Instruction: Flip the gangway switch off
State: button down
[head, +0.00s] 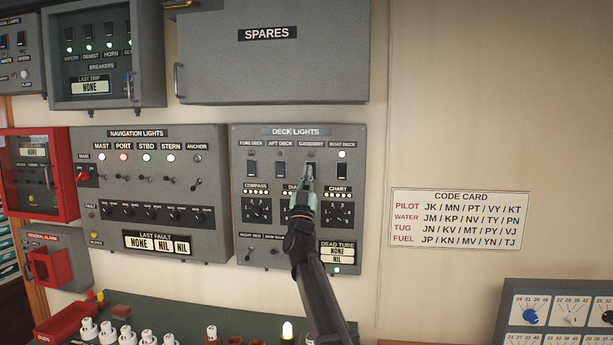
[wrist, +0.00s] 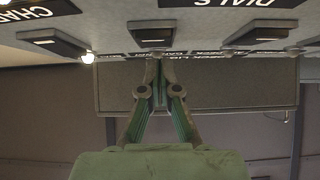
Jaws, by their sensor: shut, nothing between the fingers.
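The DECK LIGHTS panel (head: 240,185) carries a row of rocker switches under the labels FORE DECK, AFT DECK, GANGWAY and BOAT DECK. My gripper (head: 309,170) is in front of the GANGWAY position and hides that switch in the head view. The lamp under the GANGWAY label (head: 311,155) looks dark. In the inverted wrist view the gangway switch (wrist: 152,36) is the middle one, just above my shut, empty fingertips (wrist: 165,60). I cannot tell whether the fingertips touch it.
The aft deck switch (head: 281,169) and the boat deck switch (head: 342,171) stand close on either side. The boat deck lamp (head: 342,155) is lit. Dials and the CHART selector (head: 338,213) lie below. The SPARES cabinet (head: 270,60) juts out above.

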jog(key=s+a+f+b, duration=0.1)
jog(key=s+f+b, duration=0.3)
jog(key=s, duration=0.6)
jog(key=shift+s+f, duration=0.35)
jog(key=shift+f, duration=0.55)
